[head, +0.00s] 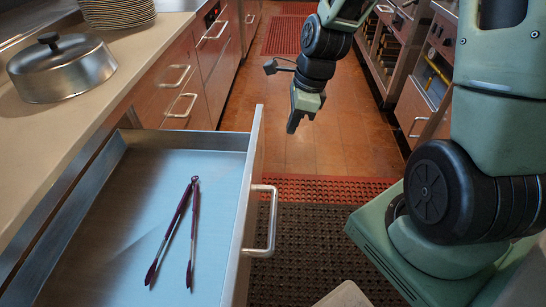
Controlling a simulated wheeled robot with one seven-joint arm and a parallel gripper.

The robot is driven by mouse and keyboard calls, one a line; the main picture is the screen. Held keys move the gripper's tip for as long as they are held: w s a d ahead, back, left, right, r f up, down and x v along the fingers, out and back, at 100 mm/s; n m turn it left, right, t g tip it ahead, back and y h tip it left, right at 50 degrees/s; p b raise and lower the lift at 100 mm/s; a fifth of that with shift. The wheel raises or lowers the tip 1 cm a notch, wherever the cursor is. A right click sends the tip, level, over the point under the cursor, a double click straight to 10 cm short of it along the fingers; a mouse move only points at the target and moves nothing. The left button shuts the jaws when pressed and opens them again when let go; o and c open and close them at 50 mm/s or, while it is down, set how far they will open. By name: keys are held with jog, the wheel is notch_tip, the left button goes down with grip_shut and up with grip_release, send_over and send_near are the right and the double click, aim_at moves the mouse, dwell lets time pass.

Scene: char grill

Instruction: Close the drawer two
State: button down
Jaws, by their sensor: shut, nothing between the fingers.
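An open drawer (247,185) extends out from under the left counter, at the lower left in the head view. It has a metal front with a bar handle (264,222) on its outer face. A pair of dark red tongs (176,225) lies inside on the drawer's light blue bottom. My gripper (292,127) points down over the aisle, beyond the drawer's far end and to the right of it. Its fingers are shut and empty, and it touches nothing. I cannot see a number on the drawer.
A metal lid (62,68) and a stack of plates (117,10) sit on the left counter (140,48). Closed drawers (165,90) line that side farther back. Shelving and appliances (425,75) stand on the right. The tiled aisle (330,150) between is clear, with dark mats (325,240) nearer.

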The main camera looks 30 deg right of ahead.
jog(key=w+a+f+b, duration=0.1)
jog(key=w+a+f, duration=0.1)
jog(key=f, duration=0.3)
jog(key=w+a+f, duration=0.2)
jog(key=f, duration=0.3)
jog(key=shift+a+m+b, duration=0.3)
jog(key=shift+b, duration=0.1)
jog(key=shift+a, duration=0.1)
jog(key=w+a+p, duration=0.2)
jog(key=w+a, duration=0.3)
jog(key=a, duration=0.2)
jog(key=w+a+p, duration=0.3)
jog(key=w+a, duration=0.2)
jog(key=a, duration=0.2)
jog(key=w+a+p, duration=0.2)
jog(key=w+a, duration=0.4)
jog(key=a, duration=0.1)
jog(key=shift+a, duration=0.35)
jog(key=shift+d, duration=0.15)
